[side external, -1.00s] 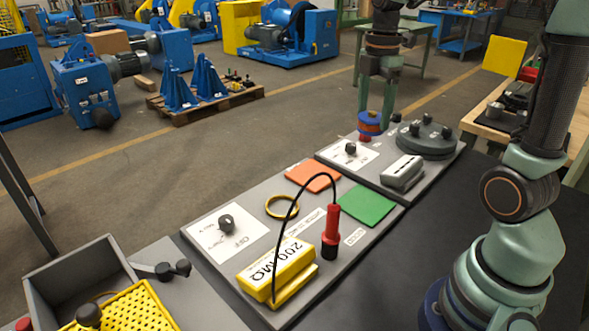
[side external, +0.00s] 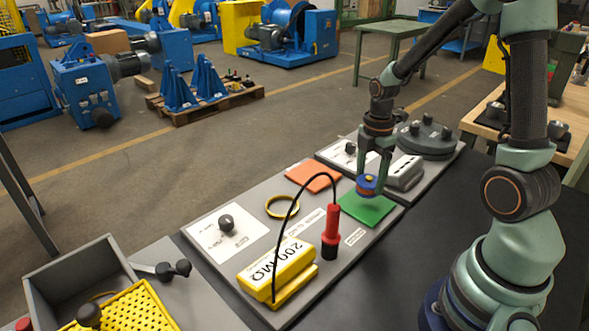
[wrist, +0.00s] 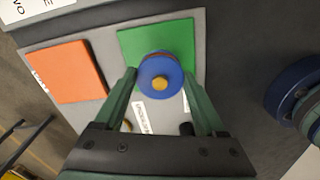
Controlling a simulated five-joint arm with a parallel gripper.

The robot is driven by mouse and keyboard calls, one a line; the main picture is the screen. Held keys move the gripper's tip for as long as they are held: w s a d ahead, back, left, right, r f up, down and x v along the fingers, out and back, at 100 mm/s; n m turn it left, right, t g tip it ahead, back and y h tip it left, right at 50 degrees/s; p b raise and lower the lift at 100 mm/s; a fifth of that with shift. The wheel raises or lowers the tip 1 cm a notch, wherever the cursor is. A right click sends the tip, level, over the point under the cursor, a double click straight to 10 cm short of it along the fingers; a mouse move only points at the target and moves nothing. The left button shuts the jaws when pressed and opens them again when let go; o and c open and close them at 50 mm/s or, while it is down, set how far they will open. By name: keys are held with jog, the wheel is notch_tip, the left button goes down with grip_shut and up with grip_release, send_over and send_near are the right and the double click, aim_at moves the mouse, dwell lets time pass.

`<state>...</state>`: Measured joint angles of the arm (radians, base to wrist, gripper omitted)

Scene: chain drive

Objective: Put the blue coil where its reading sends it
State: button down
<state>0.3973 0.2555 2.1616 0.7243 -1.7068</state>
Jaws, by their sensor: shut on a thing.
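The blue coil (side external: 368,186) is held between the fingers of my gripper (side external: 369,180), over the green pad (side external: 368,210). In the wrist view the coil (wrist: 160,77) shows a round blue face with a brass centre, between the fingertips (wrist: 160,82) and in front of the green pad (wrist: 150,42). I cannot tell whether it touches the pad. The orange pad (side external: 312,177) lies to the left and is bare. The yellow meter (side external: 278,268) reads 200 MΩ. Its red probe (side external: 331,226) stands upright beside it, with a black lead.
A brass ring (side external: 282,206) and a knob (side external: 226,223) on a white plate are on the same grey board. A grey block (side external: 404,172) and a round dark fixture (side external: 427,138) stand behind the green pad. A grey bin with a yellow grid (side external: 128,310) is at the front left.

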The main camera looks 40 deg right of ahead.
aim_at(369, 180)
jog(key=shift+f, duration=1.9)
grip_release()
jog(key=shift+f, duration=0.15)
